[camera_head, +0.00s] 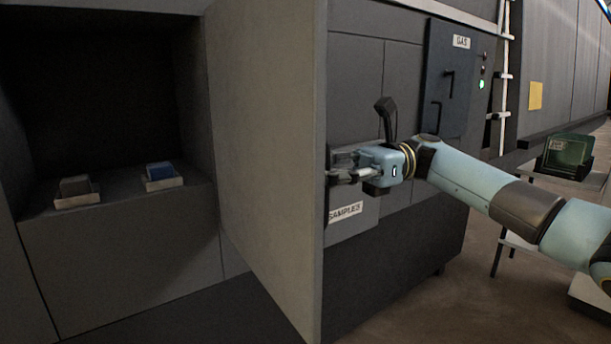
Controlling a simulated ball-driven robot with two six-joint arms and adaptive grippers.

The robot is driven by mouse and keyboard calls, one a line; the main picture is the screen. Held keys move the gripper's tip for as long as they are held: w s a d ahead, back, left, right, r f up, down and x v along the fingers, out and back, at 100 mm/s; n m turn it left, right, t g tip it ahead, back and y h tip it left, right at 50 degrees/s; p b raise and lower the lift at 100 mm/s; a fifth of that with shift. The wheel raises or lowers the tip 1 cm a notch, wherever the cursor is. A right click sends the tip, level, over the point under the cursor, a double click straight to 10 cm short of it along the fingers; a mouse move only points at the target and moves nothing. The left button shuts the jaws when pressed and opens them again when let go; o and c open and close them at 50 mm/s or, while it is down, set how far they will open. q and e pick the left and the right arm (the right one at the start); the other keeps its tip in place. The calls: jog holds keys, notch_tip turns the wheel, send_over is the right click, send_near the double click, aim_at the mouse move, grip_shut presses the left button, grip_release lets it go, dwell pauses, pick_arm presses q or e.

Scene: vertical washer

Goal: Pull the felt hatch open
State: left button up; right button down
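No label reading felt shows, so I cannot tell for certain which panel is the felt hatch. A large grey-beige panel (265,130) stands out at the right side of an open dark compartment (95,95). My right gripper (340,176) is just beyond this panel's front edge, above a "SAMPLES" label (345,212) on the dark cabinet. Its fingers point left, close to the panel edge and the cabinet front. They are small and partly merge with the dark parts behind, so contact or grip cannot be told. My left gripper is not in view.
The compartment's ledge bears a dark block (75,185) and a blue block (160,170) in pale trays. A "GAS" panel (450,85) with handles is on the cabinet. A green crate (567,152) stands at far right. Floor (440,305) is clear at lower right.

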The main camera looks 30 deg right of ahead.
jog(key=shift+d+f, duration=0.1)
jog(key=shift+d, duration=0.6)
jog(key=c, duration=1.3)
grip_release()
jog(key=shift+c, duration=0.2)
jog(key=s+d, duration=0.1)
jog(key=d, duration=1.1)
